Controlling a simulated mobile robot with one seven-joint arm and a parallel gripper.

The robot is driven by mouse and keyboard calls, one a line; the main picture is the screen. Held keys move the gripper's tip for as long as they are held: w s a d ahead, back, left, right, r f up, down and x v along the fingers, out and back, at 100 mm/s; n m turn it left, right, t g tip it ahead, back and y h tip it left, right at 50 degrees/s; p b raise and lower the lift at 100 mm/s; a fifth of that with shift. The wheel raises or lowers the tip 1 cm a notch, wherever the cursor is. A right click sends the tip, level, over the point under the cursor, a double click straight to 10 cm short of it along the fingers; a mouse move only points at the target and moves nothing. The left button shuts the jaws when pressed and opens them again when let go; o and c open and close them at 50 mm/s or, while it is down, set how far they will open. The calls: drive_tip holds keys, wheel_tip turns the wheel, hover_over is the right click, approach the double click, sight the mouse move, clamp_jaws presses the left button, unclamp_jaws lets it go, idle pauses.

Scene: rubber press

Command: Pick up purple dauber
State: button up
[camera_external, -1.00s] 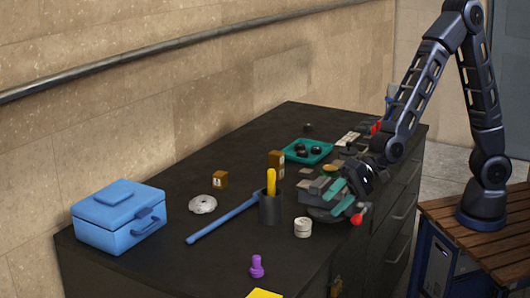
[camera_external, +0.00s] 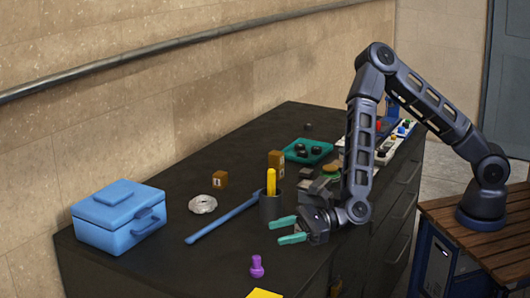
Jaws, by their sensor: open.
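The purple dauber (camera_external: 257,266) stands upright on the dark countertop near its front edge, with clear surface around it. My gripper (camera_external: 281,231), with green fingers, is open and empty. It is a little above and to the right of the dauber in the picture, apart from it, with its fingers pointing left.
A dark cup (camera_external: 271,207) with a yellow-handled tool stands just behind my gripper. A blue bar (camera_external: 222,221) lies to the left, and a blue box (camera_external: 118,217) sits at the far left. A yellow item (camera_external: 264,294) lies at the bottom edge, near the dauber.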

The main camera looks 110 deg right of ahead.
drive_tip(key=w+d+m+h, duration=0.1)
drive_tip(key=d+m+h, duration=0.1)
drive_tip(key=m, duration=0.1)
approach(250, 270)
drive_tip(key=shift+w+r+m+t, duration=0.3)
drive_tip(key=shift+w+r, duration=0.75)
drive_tip(key=shift+w, duration=0.2)
drive_tip(key=shift+w+r, duration=0.2)
drive_tip(key=shift+w, duration=3.55)
clamp_jaws()
